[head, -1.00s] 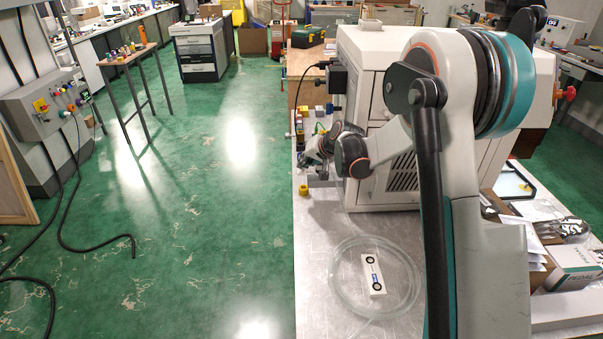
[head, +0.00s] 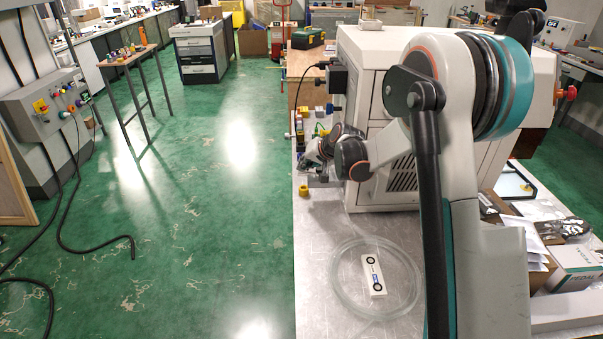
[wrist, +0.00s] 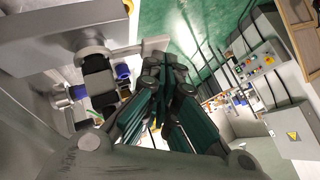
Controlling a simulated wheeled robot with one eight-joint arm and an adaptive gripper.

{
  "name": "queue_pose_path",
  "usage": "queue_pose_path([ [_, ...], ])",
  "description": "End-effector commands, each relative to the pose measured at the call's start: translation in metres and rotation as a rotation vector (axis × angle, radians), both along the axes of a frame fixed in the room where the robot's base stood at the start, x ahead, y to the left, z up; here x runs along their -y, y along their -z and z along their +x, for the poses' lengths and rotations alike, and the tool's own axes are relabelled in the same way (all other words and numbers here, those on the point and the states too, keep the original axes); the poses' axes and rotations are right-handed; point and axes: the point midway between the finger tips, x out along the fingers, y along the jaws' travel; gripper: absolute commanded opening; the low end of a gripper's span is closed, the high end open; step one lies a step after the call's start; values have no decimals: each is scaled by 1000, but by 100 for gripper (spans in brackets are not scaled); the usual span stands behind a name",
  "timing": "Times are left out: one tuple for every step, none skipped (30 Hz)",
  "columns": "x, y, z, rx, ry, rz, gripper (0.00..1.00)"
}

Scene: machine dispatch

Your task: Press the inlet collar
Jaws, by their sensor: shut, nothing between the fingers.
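My gripper (wrist: 168,78) is shut and empty in the wrist view, its two dark green fingers close together. Left of the fingers is a fitting with a grey metal body, a black block (wrist: 98,78) and a blue ring (wrist: 123,72). A second blue ring (wrist: 77,92) is further left. I cannot tell which part is the inlet collar, nor whether a finger touches it. In the head view my gripper (head: 318,152) is small, beside the left side of the white machine (head: 385,90); the fitting is mostly hidden there.
A coil of clear tubing (head: 340,285) lies on the metal bench top (head: 315,235), with a white plate (head: 374,275) inside it. A yellow piece (head: 304,191) stands near the bench's left edge. Boxes and papers (head: 535,245) crowd the right.

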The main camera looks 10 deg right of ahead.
Motion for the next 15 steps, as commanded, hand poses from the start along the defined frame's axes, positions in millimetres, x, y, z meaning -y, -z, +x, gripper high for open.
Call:
queue_pose_path([
  [0,1,0,0,0,0,0],
  [0,1,0,0,0,0,0],
  [0,2,0,0,0,0,0],
  [0,2,0,0,0,0,0],
  [0,2,0,0,0,0,0],
  [0,3,0,0,0,0,0],
  [0,3,0,0,0,0,0],
  [0,4,0,0,0,0,0],
  [0,4,0,0,0,0,0],
  [0,4,0,0,0,0,0],
  [0,5,0,0,0,0,0],
  [0,5,0,0,0,0,0],
  [0,5,0,0,0,0,0],
  [0,6,0,0,0,0,0],
  [0,6,0,0,0,0,0],
])
